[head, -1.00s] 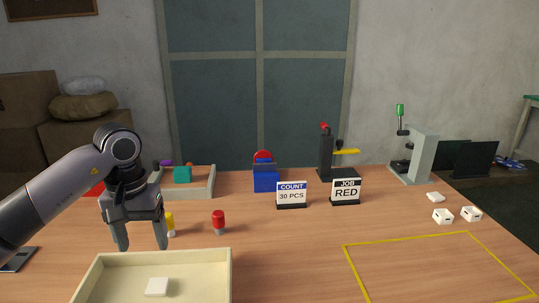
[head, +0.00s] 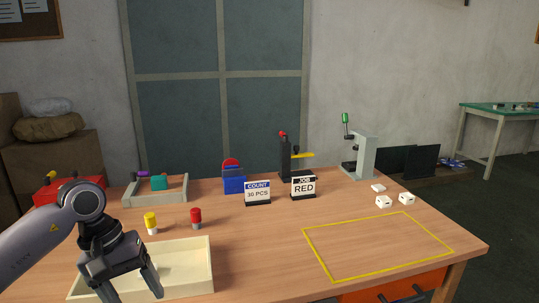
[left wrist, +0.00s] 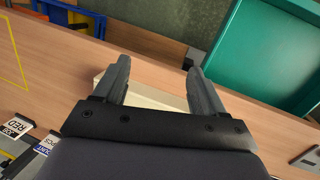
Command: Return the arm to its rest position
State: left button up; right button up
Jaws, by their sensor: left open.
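My left arm comes in from the left in the head view. My left gripper (head: 131,289) is open and empty, pointing down in front of the cream tray (head: 197,261), which it partly covers. In the left wrist view, the two fingers (left wrist: 158,68) stand apart with nothing between them, and a bit of the cream tray (left wrist: 150,93) shows behind them. The white piece seen earlier in the tray is not visible now. My right gripper is not in view.
COUNT (head: 257,193) and JOB RED (head: 303,187) signs stand further back. White blocks (head: 384,202) lie behind the empty yellow outline (head: 331,280). A teal bin (left wrist: 270,50) shows in the left wrist view.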

pick_arm(q)
jog(key=s+d+r+n+h+p, duration=0.2)
jog(key=s+d+n+h, duration=0.1)
jog(key=d+n+h, duration=0.55)
jog(key=s+d+r+n+h+p, duration=0.1)
jog(key=s+d+n+h, duration=0.35)
jog(key=d, duration=0.65)
jog(key=w+a+f+m+t+y+p, duration=0.1)
jog(key=a+f+m+t+y, duration=0.4)
jog(key=m, duration=0.6)
jog(key=w+a+m+t+y+p, duration=0.1)
jog(key=a+m+t, duration=0.1)
jog(key=m+t, duration=0.65)
jog(key=a+f+m+t+y+p, duration=0.1)
jog(key=a+f+m+t+y, duration=0.25)
jog(key=m, duration=0.95)
jog(key=s+a+f+n+g+y+p, duration=0.1)
jog(key=s+a+f+n+g+y, duration=0.3)
jog(key=s+f+n, duration=0.8)
jog(key=shift+a+f+n+g+p, duration=0.4)
jog(key=shift+a+n+g, duration=0.3)
jog(key=shift+g, duration=0.4)
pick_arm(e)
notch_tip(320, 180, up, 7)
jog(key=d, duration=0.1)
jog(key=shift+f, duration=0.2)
